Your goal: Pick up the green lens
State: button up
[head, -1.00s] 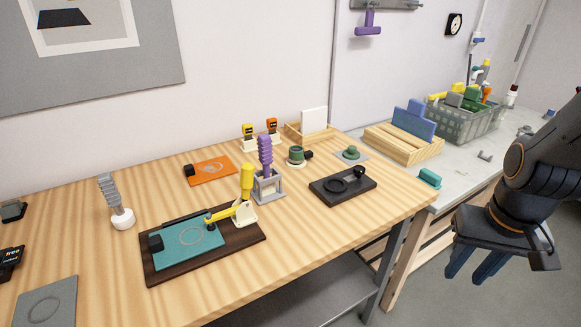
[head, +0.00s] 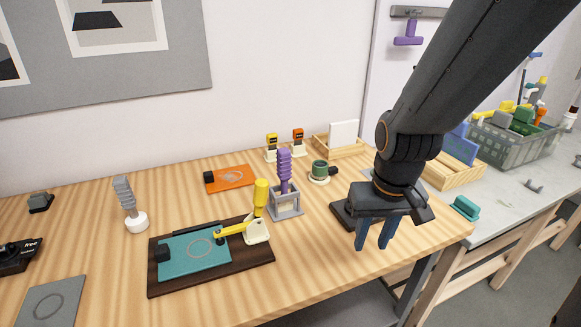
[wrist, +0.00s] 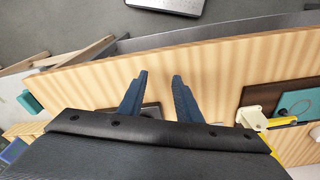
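A dark green cylinder (head: 319,170) with a black knob on its side stands on a pale round base at the back of the wooden table. I cannot tell for sure whether it is the green lens. A second small green piece, on a grey mat in the earlier view, is now hidden behind my arm. My gripper (head: 372,246) hangs fingers down over the table's right front part, in front and to the right of the green cylinder. In the wrist view, its blue fingers (wrist: 160,75) are apart with nothing between them.
A black holder (head: 343,214) is partly hidden by my gripper. A grey stand with a purple handle (head: 284,170) is left of it. A wooden box (head: 340,150) is behind. The table's front right is clear.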

aim_at(321, 167)
jog(key=u, duration=0.1)
jog(key=i, duration=0.35)
jog(key=z, duration=1)
jog(key=k, duration=0.3)
jog(key=u, duration=0.95)
jog(key=i, duration=0.5)
jog(key=z, duration=0.05)
